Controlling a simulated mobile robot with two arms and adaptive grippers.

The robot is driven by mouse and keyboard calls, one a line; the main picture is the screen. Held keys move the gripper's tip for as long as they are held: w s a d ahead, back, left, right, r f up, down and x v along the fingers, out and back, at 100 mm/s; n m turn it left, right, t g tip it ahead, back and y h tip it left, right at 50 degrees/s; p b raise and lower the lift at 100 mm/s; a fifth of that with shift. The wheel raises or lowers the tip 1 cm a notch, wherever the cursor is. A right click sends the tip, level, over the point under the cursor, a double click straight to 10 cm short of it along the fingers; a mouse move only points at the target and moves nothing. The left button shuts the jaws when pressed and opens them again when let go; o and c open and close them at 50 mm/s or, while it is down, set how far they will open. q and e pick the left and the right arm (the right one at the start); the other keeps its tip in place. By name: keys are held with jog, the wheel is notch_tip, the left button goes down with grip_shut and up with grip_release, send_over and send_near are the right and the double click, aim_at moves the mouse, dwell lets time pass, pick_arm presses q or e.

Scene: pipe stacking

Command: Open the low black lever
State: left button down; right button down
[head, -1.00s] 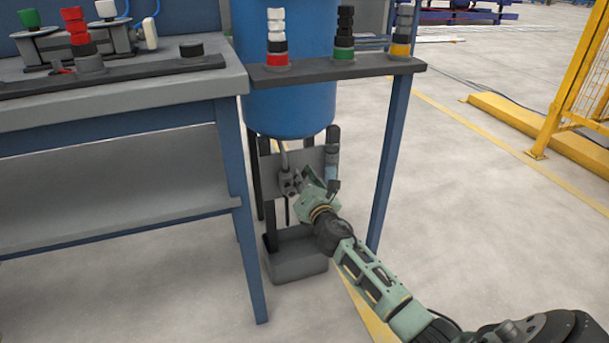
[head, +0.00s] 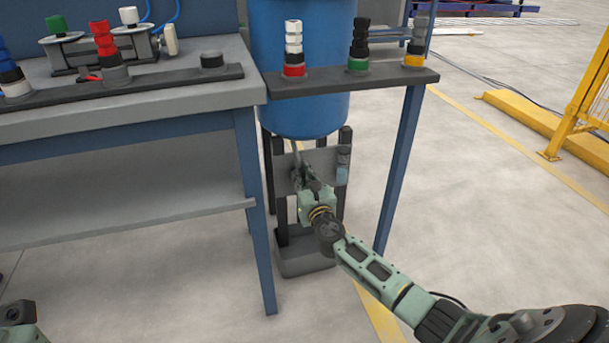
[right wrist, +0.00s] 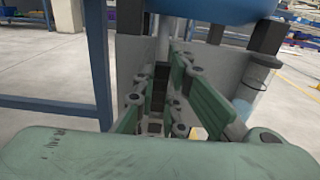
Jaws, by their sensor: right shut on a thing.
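My right gripper (head: 305,178) is at the valve below the blue tank, in front of the grey plate. In the right wrist view its two green fingers (right wrist: 163,95) are shut on a dark upright piece, the black lever (right wrist: 160,80). In the head view the gripper and wrist hide most of the lever. A grey pipe (head: 296,150) comes down from the tank to the valve. Only a small part of my left arm shows in the lower left corner of the head view; its fingers do not show.
The blue tank (head: 305,95) hangs above. A grey bin (head: 305,262) stands on the floor below. A clear cylinder (right wrist: 252,88) is mounted right of the gripper. The workbench (head: 130,115) is left, and a blue table leg (head: 398,170) is right.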

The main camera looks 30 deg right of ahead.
dwell(0.4)
jog(key=c, duration=1.8)
grip_release()
jog(key=v, duration=1.2)
jog(key=shift+f, duration=0.15)
